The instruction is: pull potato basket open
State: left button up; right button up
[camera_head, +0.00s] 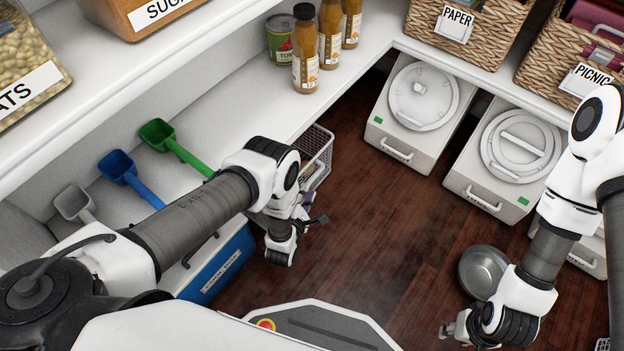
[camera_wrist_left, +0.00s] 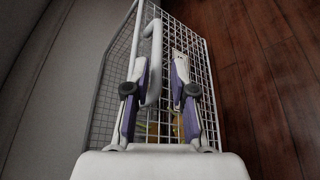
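A white wire basket (camera_head: 319,148) sits under the shelf at the left, partly hidden by my left arm; no label on it can be read. In the left wrist view the wire basket (camera_wrist_left: 205,70) shows its grid front and pale vertical handle (camera_wrist_left: 153,62). Something yellowish shows low behind the wires. My left gripper (camera_head: 308,212) is in front of the basket. In the wrist view its two fingers (camera_wrist_left: 157,75) are apart, one on each side of the handle; I cannot tell whether either touches it. My right gripper (camera_head: 452,328) is low at the right, away from the basket.
A blue bin (camera_head: 222,268) stands left of my left gripper. White lidded bins (camera_head: 420,105) stand at the back. A metal bowl (camera_head: 484,271) is near my right arm. The wooden floor (camera_head: 390,220) between is clear.

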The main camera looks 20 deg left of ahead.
aim_at(314, 176)
pick_arm(q)
jog(key=b+x, duration=0.2)
jog(key=x, duration=0.4)
jog(key=shift+w+b, duration=0.4)
jog(key=shift+w+r, duration=0.1)
jog(key=shift+w, duration=0.05)
pick_arm(e)
notch_tip(314, 176, down, 3)
jog(key=shift+s+r, duration=0.1)
pick_arm(q)
grip_shut()
jog(key=shift+d, duration=0.1)
pick_arm(e)
jog(key=shift+d, duration=0.1)
